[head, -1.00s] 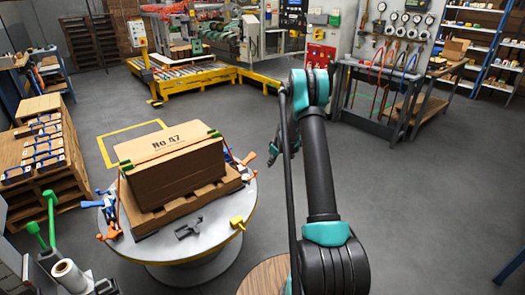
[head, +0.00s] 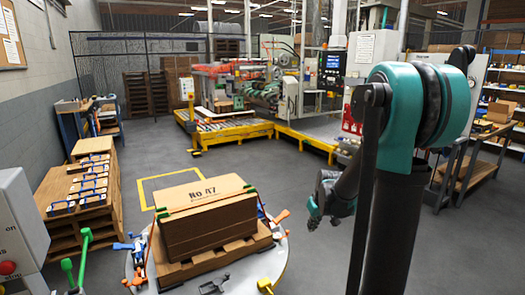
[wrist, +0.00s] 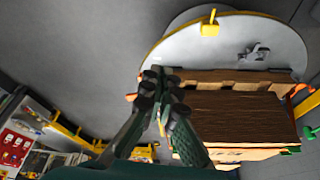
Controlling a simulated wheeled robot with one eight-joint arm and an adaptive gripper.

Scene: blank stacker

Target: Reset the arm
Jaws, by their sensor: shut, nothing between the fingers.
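My arm stands on the right of the head view, its teal and black joint large and close. My gripper (head: 313,220) points down to the left, right of the round table, and hangs in the air apart from the boxes. In the wrist view its dark fingers (wrist: 160,73) are together with nothing between them. Beyond them, the wrist view shows the stacked brown blanks (wrist: 232,105) and the pale round table (wrist: 185,50).
The blanks, marked No 47 (head: 207,200), sit strapped on a wooden pallet on the round table (head: 140,265). A yellow clamp (head: 266,285) lies near its edge. Grey floor is open between.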

